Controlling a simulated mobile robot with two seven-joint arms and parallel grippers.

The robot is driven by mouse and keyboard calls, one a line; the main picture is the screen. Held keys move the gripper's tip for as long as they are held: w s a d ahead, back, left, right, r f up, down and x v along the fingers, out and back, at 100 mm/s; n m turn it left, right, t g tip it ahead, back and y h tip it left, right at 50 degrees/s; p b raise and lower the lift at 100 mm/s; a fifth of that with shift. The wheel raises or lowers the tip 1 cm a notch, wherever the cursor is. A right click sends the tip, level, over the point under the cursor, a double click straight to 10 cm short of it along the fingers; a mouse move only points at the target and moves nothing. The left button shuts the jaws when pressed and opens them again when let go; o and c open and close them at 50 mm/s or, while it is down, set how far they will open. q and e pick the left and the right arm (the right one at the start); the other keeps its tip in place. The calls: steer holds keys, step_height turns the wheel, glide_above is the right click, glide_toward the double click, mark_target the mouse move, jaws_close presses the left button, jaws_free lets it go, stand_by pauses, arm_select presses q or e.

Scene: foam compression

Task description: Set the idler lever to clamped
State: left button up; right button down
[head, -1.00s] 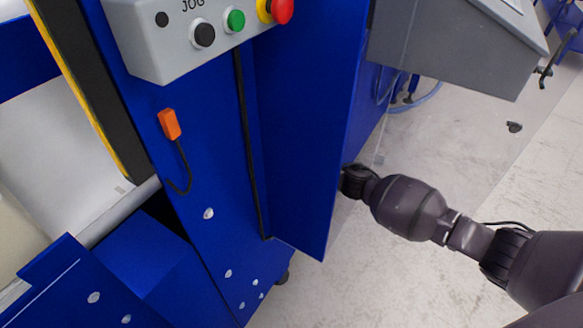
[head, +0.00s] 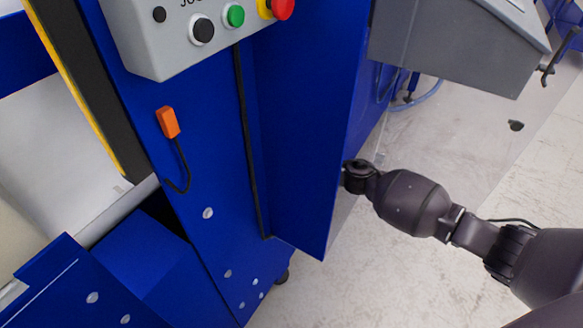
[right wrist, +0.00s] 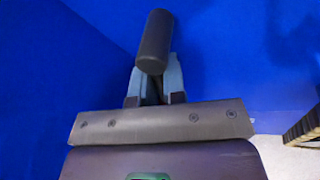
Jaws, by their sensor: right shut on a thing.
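A black cylindrical grip (right wrist: 154,38), which appears to be the idler lever's handle, stands up between the fingers of my right gripper (right wrist: 154,84) in the right wrist view. The two grey-blue fingers are shut on it, one on each side. Its lower part is hidden between the fingers. In the head view my right arm reaches in from the right, and its hand end is hidden behind the edge of the blue machine panel (head: 300,150). The lever does not show there, so its clamped or released position cannot be told. My left gripper is not in view.
A grey button box (head: 160,45) sits on the machine's upper front, with an orange piece (head: 168,122) on a black cord below it. A grey cabinet (head: 450,45) stands at upper right. The pale floor (head: 350,270) is open below my right arm.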

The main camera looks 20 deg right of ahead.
steer(key=shift+w+d+r+n, duration=0.3)
steer(key=shift+w+r+n, duration=0.1)
steer(key=shift+n, duration=0.3)
steer(key=shift+w+d+n+h, duration=0.2)
steer(key=shift+n+h, duration=0.4)
steer(key=shift+n, duration=0.2)
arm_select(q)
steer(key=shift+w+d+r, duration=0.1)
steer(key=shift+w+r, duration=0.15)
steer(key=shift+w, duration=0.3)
arm_select(e)
steer(key=shift+n, duration=0.5)
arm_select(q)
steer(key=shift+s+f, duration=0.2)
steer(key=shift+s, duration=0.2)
arm_select(e)
steer(key=shift+r, duration=0.15)
steer(key=c, duration=1.2)
jaws_free()
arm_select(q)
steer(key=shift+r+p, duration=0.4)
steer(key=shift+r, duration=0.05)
arm_select(e)
steer(key=v, duration=1.1)
steer(key=shift+s+a, duration=0.15)
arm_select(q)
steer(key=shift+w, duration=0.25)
